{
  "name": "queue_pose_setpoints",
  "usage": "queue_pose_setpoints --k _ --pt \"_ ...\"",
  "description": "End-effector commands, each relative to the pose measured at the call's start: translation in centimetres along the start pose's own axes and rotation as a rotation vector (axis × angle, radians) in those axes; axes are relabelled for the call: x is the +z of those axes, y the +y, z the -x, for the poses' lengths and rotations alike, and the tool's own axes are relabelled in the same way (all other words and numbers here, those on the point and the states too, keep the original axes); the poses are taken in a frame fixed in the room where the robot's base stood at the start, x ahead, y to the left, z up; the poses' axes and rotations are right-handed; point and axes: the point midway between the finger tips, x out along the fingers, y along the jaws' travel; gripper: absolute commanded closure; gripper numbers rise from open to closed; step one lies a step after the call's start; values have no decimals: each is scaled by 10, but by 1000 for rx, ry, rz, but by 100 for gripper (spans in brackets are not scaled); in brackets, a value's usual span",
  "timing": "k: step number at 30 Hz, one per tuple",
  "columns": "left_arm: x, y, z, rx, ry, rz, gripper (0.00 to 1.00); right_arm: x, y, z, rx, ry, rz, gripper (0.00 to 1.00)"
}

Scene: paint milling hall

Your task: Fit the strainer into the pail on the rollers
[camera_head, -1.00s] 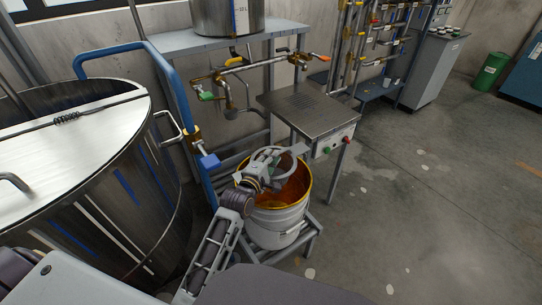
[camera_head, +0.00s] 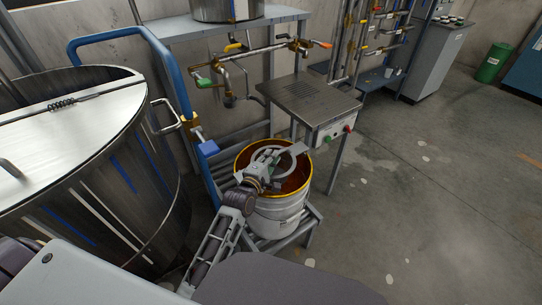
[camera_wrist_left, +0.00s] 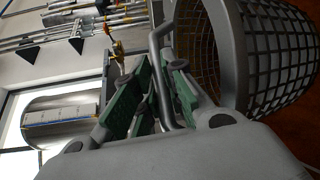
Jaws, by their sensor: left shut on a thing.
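The pail (camera_head: 280,217), pale with a yellow rim and orange-brown inside, stands upright on the roller stand (camera_head: 312,226). My left gripper (camera_head: 267,172) reaches over its near left rim, shut on the strainer (camera_head: 301,162). The grey strainer ring lies within the outline of the pail's mouth in the head view; how deep it sits I cannot tell. In the left wrist view the green-padded fingers (camera_wrist_left: 150,97) close on the strainer's bent grey handle, with the mesh basket (camera_wrist_left: 283,55) to the right, beside an orange-brown surface. My right gripper is not in view.
A big steel vat (camera_head: 95,190) stands at the left, beside a blue tubular frame (camera_head: 170,75) close to the pail. A metal-topped stand (camera_head: 308,100) with buttons is behind the pail. Valved pipes (camera_head: 265,50) run behind.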

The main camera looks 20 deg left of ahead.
Motion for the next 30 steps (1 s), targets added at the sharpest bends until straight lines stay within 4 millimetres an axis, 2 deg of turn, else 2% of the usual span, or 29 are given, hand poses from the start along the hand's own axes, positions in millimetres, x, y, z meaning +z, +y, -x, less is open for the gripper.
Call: queue_pose_setpoints --k 6,15,16,21,28,30 --pt "-1 -4 -1 3 0 0 100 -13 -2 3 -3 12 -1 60" --pt "-1 -5 -1 3 0 0 100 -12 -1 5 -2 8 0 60" --pt "-1 -5 -1 3 0 0 86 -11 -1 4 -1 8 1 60" --pt "-1 -5 -1 3 0 0 64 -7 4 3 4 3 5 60" --pt "-1 -5 -1 2 0 0 62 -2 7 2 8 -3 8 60" --pt "-1 -6 0 0 0 0 62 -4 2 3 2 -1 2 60"
